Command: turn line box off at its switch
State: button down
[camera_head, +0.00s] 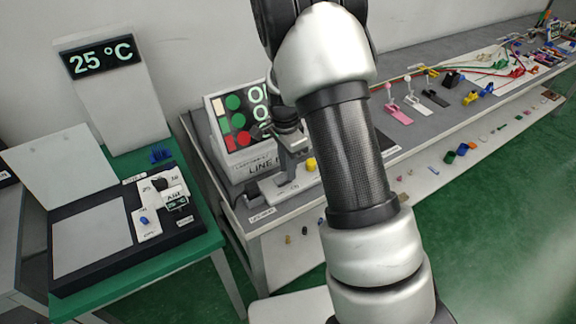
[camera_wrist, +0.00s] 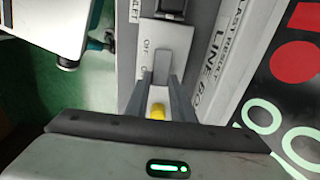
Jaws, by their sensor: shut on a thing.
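The line box (camera_head: 240,158) stands at the left end of the long bench, its lit screen (camera_head: 237,112) showing green and red marks. At its front is a pale switch plate (camera_wrist: 176,40), marked OFF near its upper end in the wrist view.
A green table (camera_head: 160,267) at left holds a black tray with white panels and a 25 °C display (camera_head: 101,56). Pink (camera_head: 391,107), white and black lever fixtures stand farther along the bench. My arm hides part of the bench. Small coloured pieces lie on the lower shelf.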

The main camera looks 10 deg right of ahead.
jog(key=c, duration=1.5)
grip_release()
jog(key=r, duration=0.5)
jog(key=r+p, duration=0.1)
jog(key=r, duration=0.5)
jog(key=r+p, duration=0.1)
jog(key=r, duration=0.5)
jog(key=shift+s+a+r, duration=0.15)
jog(key=shift+a+r, duration=0.1)
jog(key=shift+a, duration=0.1)
jog(key=s+r+n+t+p, duration=0.1)
jog(key=s+r+n+p, duration=0.1)
jog(key=s+r+n, duration=0.2)
jog(key=s+r+n+t+p, duration=0.2)
jog(key=s+r+n, duration=0.3)
jog(key=s+r, duration=0.4)
jog(key=s+r+n+t+p, duration=0.2)
jog(key=s+r+n+p, duration=0.2)
jog(key=s+r, duration=0.3)
jog(key=shift+s+d+n, duration=0.15)
jog(key=shift+s+n, duration=0.2)
jog(key=shift+s, duration=0.85)
jog(key=shift+s+d+n, duration=0.1)
jog(key=shift+s+n, duration=0.25)
jog(key=shift+s, duration=0.8)
